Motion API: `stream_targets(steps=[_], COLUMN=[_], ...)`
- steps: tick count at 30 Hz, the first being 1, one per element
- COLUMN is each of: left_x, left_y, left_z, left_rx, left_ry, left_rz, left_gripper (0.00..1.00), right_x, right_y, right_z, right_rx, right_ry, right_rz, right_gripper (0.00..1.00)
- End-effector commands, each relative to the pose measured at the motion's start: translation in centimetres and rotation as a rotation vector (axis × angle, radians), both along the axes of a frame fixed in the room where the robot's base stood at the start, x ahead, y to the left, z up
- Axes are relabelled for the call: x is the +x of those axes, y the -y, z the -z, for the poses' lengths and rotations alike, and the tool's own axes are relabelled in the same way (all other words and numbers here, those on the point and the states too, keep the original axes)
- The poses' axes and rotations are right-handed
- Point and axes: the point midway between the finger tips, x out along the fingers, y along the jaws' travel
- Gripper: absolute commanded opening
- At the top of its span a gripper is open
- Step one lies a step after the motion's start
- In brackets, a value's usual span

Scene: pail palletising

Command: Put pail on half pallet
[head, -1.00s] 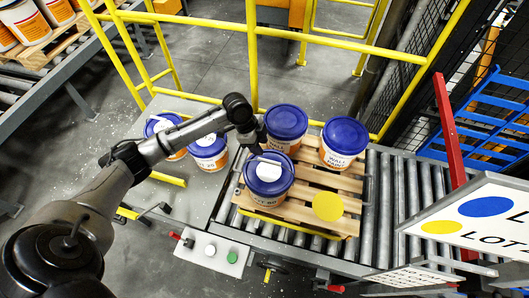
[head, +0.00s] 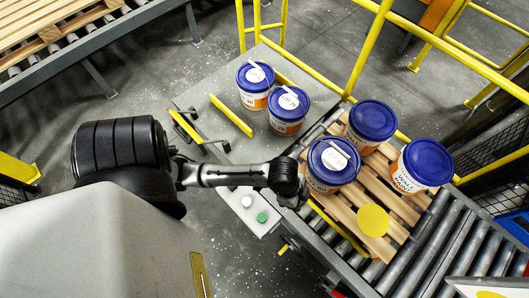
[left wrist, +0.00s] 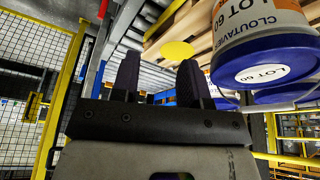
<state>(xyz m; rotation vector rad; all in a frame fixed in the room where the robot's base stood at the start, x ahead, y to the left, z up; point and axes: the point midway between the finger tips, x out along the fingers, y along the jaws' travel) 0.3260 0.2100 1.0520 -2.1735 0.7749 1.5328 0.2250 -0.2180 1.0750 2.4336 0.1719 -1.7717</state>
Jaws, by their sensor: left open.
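The wooden half pallet (head: 401,208) sits on the roller conveyor and bears three white-and-orange pails with blue lids: a front one (head: 331,164) with a white lid label, a back one (head: 371,121) and a right one (head: 427,163). A yellow disc (head: 373,220) marks its front right corner. My left gripper (left wrist: 159,78) is open and empty. In the head view its wrist is close beside the front pail; its fingers are hidden there. The left wrist view shows a pail reading LOT 60 (left wrist: 258,28) right of the fingers, apart from them. My right gripper is not seen.
Two more pails, one at the back (head: 255,84) and one in front (head: 289,109), stand on the grey table (head: 215,150) left of the pallet. Yellow railings (head: 440,62) run behind. A button panel (head: 250,212) lies near my arm. Bare rollers (head: 470,250) are at right.

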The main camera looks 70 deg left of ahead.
Motion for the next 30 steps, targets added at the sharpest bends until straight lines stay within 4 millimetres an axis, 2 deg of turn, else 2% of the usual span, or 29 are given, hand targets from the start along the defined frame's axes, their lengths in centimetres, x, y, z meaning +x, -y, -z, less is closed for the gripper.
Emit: stream_targets(steps=[1,3,6,11,16,30], left_x=[-2.1,-4.4,-6.9,-9.4,-10.2,-10.1], left_y=[0.6,0.7,0.4,-0.3,-0.7,-0.7], left_z=[-0.1,-0.5,-1.1,-2.0,-2.3,-2.3], left_rx=[-0.006,0.002,0.021,0.047,0.059,0.060], left_ry=[-0.006,-0.008,-0.011,-0.016,-0.016,-0.015], left_rz=[-0.076,-0.185,-0.321,-0.462,-0.512,-0.511], left_gripper=[0.41,0.41,0.41,0.41,0.41,0.41], right_x=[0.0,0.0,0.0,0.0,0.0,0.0], right_y=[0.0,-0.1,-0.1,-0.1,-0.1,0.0], right_z=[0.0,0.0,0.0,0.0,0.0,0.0], right_rx=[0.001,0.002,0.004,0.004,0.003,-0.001], right_ry=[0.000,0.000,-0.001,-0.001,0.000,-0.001], right_rz=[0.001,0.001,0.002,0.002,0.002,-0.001], right_gripper=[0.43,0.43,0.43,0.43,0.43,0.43])
